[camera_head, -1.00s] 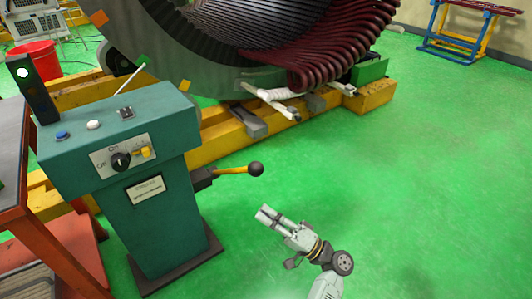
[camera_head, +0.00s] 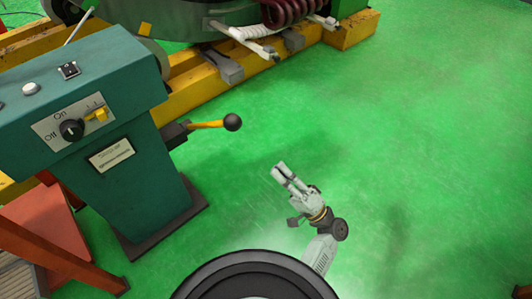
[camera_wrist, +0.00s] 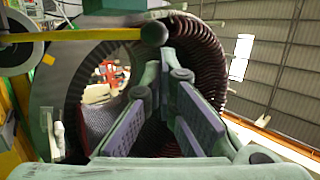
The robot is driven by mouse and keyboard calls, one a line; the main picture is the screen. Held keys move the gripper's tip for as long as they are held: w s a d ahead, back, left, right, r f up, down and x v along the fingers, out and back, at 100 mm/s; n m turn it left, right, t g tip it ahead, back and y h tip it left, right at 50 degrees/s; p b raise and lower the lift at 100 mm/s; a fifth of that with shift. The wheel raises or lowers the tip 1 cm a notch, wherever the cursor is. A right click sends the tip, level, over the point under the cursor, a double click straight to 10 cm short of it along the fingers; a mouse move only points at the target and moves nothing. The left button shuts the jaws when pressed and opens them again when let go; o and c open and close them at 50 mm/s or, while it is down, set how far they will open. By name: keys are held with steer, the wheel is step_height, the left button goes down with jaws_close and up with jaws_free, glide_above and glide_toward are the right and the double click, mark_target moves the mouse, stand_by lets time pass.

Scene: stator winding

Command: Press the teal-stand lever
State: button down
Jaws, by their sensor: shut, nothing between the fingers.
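The teal stand (camera_head: 140,190) is at the left in the head view, with a control panel on its sloped top. Its lever (camera_head: 207,125) is a yellow rod with a black ball knob (camera_head: 232,122), sticking out to the right from the stand's side. My gripper (camera_head: 279,172) is shut and empty, to the right of the knob and lower in the picture, apart from it. In the wrist view the yellow lever (camera_wrist: 95,35) runs across the upper left, and its dark knob (camera_wrist: 154,34) is just above the tips of my gripper (camera_wrist: 170,60).
The large stator with dark red coils (camera_head: 290,10) stands on yellow beams (camera_head: 190,85) behind the stand. A red-orange table frame (camera_head: 60,260) is at the lower left. The green floor (camera_head: 420,150) to the right is clear.

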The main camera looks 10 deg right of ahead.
steer(key=p+x, duration=0.5)
steer(key=x, duration=0.8)
steer(key=shift+w+r, duration=0.1)
